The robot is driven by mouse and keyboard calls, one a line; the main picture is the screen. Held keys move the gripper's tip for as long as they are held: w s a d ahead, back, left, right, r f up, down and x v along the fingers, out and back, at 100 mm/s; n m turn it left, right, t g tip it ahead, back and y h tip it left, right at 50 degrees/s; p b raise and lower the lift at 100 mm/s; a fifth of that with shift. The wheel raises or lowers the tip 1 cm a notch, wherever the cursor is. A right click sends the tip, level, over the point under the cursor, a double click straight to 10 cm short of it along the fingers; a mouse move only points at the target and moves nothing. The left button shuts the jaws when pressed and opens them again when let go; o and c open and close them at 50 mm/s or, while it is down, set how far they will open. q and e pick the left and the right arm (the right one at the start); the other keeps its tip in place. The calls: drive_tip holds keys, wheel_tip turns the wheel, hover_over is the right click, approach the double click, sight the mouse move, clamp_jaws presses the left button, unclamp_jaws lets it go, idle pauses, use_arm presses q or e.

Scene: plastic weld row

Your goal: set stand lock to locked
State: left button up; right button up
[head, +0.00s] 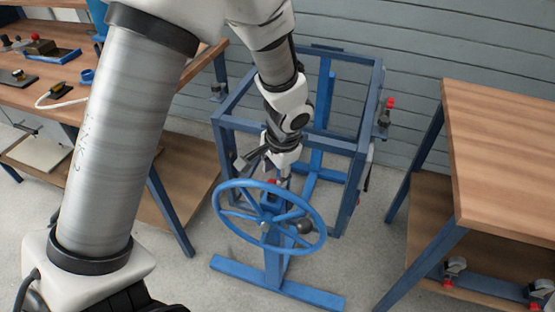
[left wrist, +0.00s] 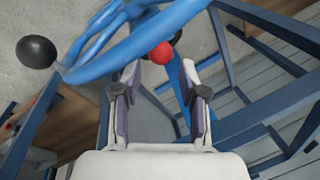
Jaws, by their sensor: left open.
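A blue stand carries a blue handwheel (head: 268,218) with a dark ball handle (head: 304,226), and the wheel also shows in the left wrist view (left wrist: 140,42). A red knob (left wrist: 161,53) is seen near the wheel rim, and a small red part shows behind the wheel in the head view (head: 272,183). I cannot tell the lock's setting. My left gripper (head: 270,165) is above and behind the wheel. In the left wrist view its open fingers (left wrist: 160,84) point towards the red knob, which appears between and beyond the tips. Nothing is held. My right gripper is not in view.
A blue frame (head: 228,122) stands behind the wheel, with a red-topped fitting (head: 386,112) on its right side. A wooden bench (head: 510,150) is at right. Another bench (head: 55,95) with small parts is at left. Grey floor (head: 375,240) is clear between.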

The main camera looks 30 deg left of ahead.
use_arm(q)
wheel_tip(320, 180, up, 7)
drive_tip(key=d, duration=0.1)
drive_tip(key=shift+s+d, duration=0.2)
drive_tip(key=shift+s, duration=0.05)
drive_tip(key=shift+f, duration=0.1)
